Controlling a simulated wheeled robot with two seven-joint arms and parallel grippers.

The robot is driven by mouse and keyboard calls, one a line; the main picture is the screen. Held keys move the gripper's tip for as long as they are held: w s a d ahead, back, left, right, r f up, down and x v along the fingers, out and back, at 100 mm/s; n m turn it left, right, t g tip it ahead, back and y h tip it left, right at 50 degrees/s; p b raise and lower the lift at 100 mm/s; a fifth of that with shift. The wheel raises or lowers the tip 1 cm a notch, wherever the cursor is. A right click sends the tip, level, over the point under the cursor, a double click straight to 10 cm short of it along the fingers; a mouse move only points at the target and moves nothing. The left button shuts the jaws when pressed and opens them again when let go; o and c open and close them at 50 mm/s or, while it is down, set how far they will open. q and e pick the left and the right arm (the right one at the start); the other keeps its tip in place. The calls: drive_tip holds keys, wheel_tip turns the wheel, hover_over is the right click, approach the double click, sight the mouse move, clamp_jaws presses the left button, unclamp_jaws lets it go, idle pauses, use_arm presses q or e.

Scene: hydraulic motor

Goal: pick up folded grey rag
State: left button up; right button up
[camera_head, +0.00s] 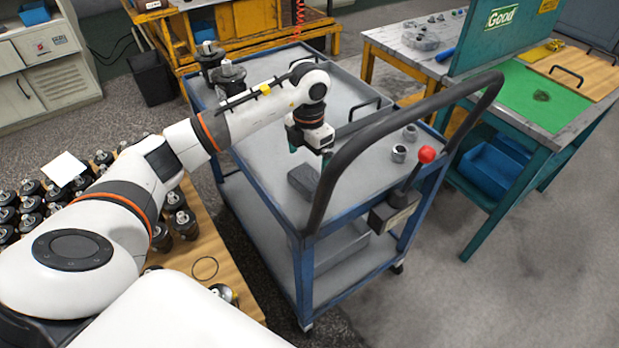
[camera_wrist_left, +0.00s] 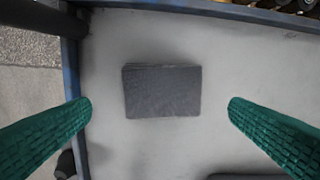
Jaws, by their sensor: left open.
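The folded grey rag (camera_head: 303,181) lies flat on the grey top of the blue cart (camera_head: 264,186), near the cart's handle. In the left wrist view the rag (camera_wrist_left: 162,91) is a dark grey rectangle on the pale cart top. It lies between the two green fingertips, further from the camera than they are. My left gripper (camera_head: 312,153) is above the rag, pointing down. In the left wrist view its fingers (camera_wrist_left: 158,112) are wide apart, with nothing between them at their own height. My right gripper is not in view.
The cart's dark curved handle (camera_head: 338,150) rises right beside the rag. A lever with a red knob (camera_head: 426,155) and small metal parts (camera_head: 399,153) are at the cart's right end. Dark motors (camera_head: 229,78) stand at its far left. A teal workbench (camera_head: 541,95) is to the right.

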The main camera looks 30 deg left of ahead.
sight(309, 176)
use_arm(q)
drive_tip(key=shift+f, duration=0.45)
drive_tip(key=shift+w+f, duration=0.1)
drive_tip(key=shift+f, duration=0.15)
wheel_tip(309, 176, down, 5)
drive_tip(key=shift+r+p, duration=0.1)
drive_tip(key=shift+p, duration=0.4)
drive_tip(key=shift+c, duration=0.8)
drive_tip(key=c, duration=0.6)
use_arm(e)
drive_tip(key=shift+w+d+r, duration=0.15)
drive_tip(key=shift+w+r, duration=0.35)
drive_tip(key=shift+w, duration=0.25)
